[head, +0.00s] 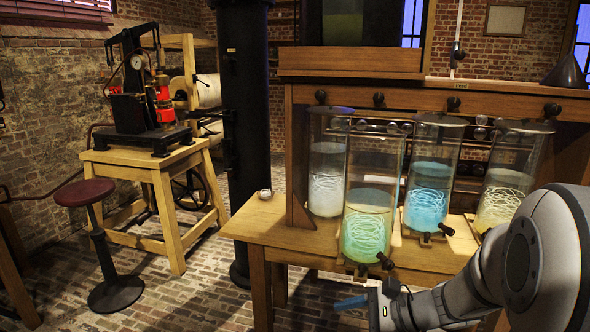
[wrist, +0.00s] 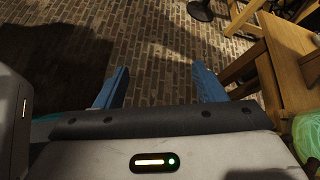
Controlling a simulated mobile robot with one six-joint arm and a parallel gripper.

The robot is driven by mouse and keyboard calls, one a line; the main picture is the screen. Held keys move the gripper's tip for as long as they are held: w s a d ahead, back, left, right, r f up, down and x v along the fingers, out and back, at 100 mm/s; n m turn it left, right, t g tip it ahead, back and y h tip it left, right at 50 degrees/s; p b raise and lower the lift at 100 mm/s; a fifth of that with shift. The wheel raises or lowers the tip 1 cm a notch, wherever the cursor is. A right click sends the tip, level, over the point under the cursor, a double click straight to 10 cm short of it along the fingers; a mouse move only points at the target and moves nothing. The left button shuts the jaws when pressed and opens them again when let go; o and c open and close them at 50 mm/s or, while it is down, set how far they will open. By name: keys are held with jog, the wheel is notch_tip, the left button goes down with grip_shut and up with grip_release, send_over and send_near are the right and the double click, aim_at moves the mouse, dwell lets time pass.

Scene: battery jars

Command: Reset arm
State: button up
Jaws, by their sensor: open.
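My arm comes in from the right of the head view, and my gripper (head: 352,302) is low in front of the wooden table's front edge. In the wrist view my gripper (wrist: 160,88) shows two blue fingers spread apart, with only brick floor between them. It is open and empty. In the head view one finger shows clearly, and the other is hard to make out.
A wooden table (head: 258,224) holds several glass jars, including a green one (head: 368,210) nearest my gripper and a blue one (head: 430,185). A red-topped stool (head: 85,193) and a machine stand (head: 150,172) are at left. The brick floor (head: 190,285) between is clear.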

jog(key=s+r+n+g+h+p, duration=0.3)
jog(key=s+r+n+h+p, duration=0.25)
jog(key=s+n, duration=0.35)
jog(key=s+d+r+n+t+h+p, duration=0.1)
jog(key=s+d+r+n+h+p, duration=0.2)
jog(key=r+n+h, duration=0.3)
jog(key=d+r+n+p, duration=0.1)
jog(key=n, duration=0.1)
jog(key=shift+d+r+n+t, duration=0.3)
jog(key=shift+d+r+n, duration=0.1)
jog(key=shift+c, duration=0.2)
dwell(0.6)
